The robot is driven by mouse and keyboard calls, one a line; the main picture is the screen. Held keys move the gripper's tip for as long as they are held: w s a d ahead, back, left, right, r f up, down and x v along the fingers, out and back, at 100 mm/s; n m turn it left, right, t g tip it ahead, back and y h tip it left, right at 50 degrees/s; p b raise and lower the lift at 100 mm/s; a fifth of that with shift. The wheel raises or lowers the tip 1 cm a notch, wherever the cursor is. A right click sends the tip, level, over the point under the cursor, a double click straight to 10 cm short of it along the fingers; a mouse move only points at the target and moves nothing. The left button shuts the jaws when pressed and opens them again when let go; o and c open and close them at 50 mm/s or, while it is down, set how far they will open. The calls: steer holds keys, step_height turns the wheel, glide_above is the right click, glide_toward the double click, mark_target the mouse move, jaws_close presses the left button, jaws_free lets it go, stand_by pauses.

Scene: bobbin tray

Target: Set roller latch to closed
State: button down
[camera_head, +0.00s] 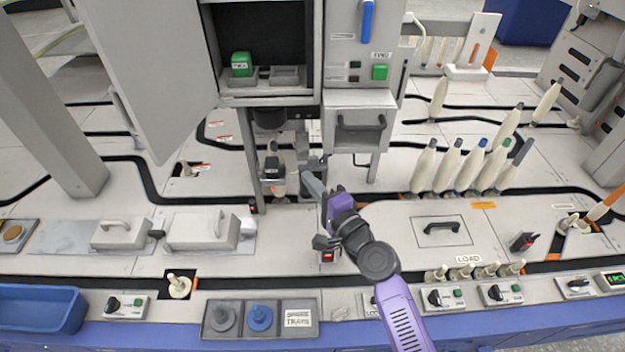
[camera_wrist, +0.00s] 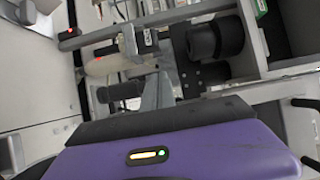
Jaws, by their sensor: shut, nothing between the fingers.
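My gripper (camera_head: 310,178) is shut and empty, reaching up and left into the area under the machine head. In the wrist view its narrow grey fingers (camera_wrist: 158,92) point at a small labelled block (camera_wrist: 146,40) beside a pale bobbin (camera_wrist: 105,66). The labelled block (camera_head: 272,164) shows in the head view just left of my fingertips, above the bobbin (camera_head: 279,186). This block may be part of the roller latch, but its label is too small to read. The latch's setting cannot be made out. Whether my fingers touch anything is unclear.
A dark cylinder (camera_wrist: 215,40) is close to the right of my fingers in the wrist view. The grey cabinet (camera_head: 358,100) stands above, with a drawer handle. Several bobbins (camera_head: 465,165) stand to the right. A grey tray (camera_head: 262,318) and blue bin (camera_head: 40,308) are in front.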

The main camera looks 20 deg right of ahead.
steer(key=s+a+p, duration=0.1)
steer(key=s+a, duration=0.2)
steer(key=s, duration=0.7)
steer(key=shift+s+a, duration=0.15)
